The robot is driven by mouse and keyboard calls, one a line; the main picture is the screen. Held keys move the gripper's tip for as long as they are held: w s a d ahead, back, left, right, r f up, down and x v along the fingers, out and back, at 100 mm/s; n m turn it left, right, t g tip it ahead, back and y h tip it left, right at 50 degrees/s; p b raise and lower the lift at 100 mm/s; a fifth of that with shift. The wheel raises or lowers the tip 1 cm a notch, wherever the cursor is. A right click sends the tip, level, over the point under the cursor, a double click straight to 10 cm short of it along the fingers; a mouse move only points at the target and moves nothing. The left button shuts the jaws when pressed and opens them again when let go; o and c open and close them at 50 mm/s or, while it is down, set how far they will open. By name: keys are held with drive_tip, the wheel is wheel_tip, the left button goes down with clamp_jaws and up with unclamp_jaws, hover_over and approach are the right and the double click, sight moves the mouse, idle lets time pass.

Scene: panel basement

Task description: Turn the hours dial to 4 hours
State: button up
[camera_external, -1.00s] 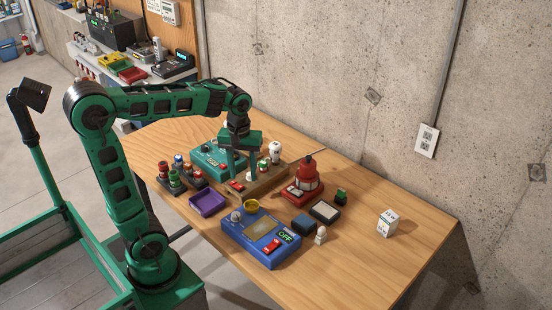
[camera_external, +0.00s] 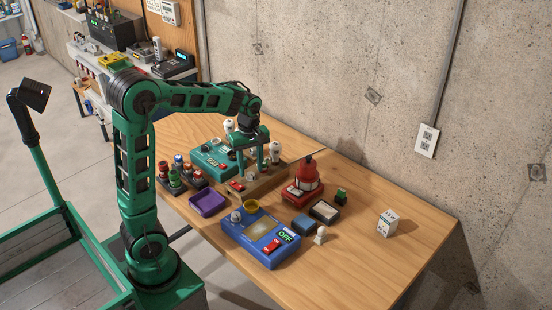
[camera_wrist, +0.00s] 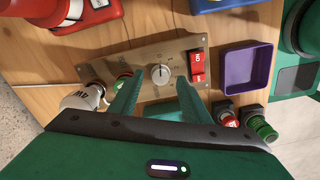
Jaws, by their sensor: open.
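A round grey-white dial (camera_wrist: 161,75) sits on a tan metal panel (camera_wrist: 140,60), with small marks around it too small to read. My gripper (camera_wrist: 160,82) is open, its two green fingers on either side of the dial in the wrist view. I cannot tell whether they touch it. In the external view my gripper (camera_external: 254,174) points down over the tan panel box (camera_external: 262,188), and the dial is hidden there by the fingers. A red rocker switch (camera_wrist: 197,67) sits beside the dial on the same panel.
A white bulb (camera_wrist: 80,98) and a green button (camera_wrist: 124,79) are near the fingers. A purple tray (camera_external: 207,203), a blue box (camera_external: 262,238) reading OFF, a teal box (camera_external: 213,157) and a red lantern-like object (camera_external: 304,183) stand around. The table's right side is mostly clear.

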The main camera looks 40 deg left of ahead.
drive_tip(key=shift+f, duration=1.05)
drive_tip(key=c, duration=1)
drive_tip(key=shift+c, duration=0.2)
